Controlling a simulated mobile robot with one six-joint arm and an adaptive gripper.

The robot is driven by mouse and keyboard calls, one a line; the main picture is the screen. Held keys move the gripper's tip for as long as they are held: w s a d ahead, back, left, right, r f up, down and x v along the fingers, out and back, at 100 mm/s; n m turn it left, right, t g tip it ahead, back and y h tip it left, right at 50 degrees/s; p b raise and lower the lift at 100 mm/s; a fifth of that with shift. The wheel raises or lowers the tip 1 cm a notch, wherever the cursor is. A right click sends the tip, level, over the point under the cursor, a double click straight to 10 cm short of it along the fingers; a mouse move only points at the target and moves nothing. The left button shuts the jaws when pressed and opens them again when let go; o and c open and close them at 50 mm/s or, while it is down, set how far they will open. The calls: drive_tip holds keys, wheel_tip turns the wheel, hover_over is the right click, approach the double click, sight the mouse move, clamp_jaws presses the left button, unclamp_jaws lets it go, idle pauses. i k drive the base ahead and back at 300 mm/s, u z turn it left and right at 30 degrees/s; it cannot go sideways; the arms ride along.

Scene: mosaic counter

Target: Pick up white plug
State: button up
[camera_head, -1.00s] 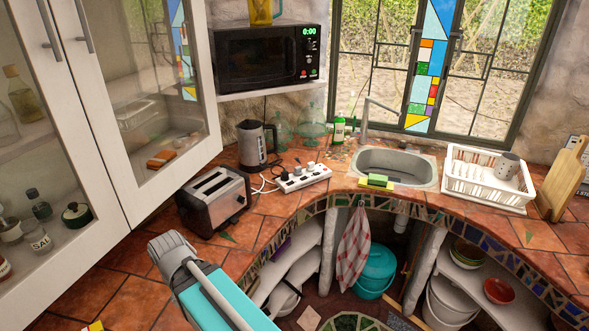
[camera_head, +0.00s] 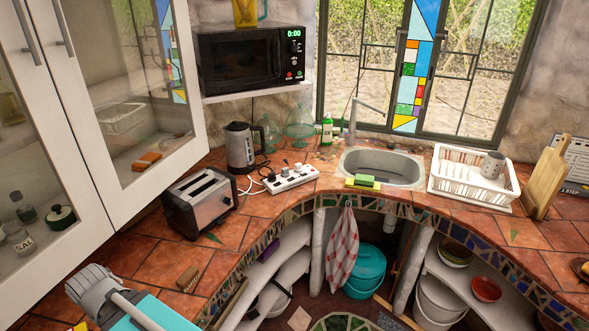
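A white power strip (camera_head: 304,177) lies on the tiled counter between the toaster and the sink. Several small plugs stand in it. A pale plug (camera_head: 298,167) is towards its right end, and a dark plug (camera_head: 271,176) is at its left end. The plugs are too small to make out their shapes well. Cords run from the left end of the strip towards the kettle and toaster. Only part of my arm, grey and teal, shows at the bottom left, well apart from the strip. My gripper's fingers are not in view.
A toaster (camera_head: 199,203) and a kettle (camera_head: 239,147) stand left of the strip. A green-yellow sponge (camera_head: 363,182) lies by the sink (camera_head: 382,166) to the right. A small brown object (camera_head: 187,278) lies on the counter near my arm. An upper cabinet (camera_head: 143,90) overhangs the left side.

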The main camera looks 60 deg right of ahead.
sight(297, 168)
drive_tip(key=z, duration=0.1)
drive_tip(key=k, duration=0.9)
drive_tip(key=z, duration=1.9)
drive_tip(key=i, duration=0.8)
drive_tip(key=z, duration=0.05)
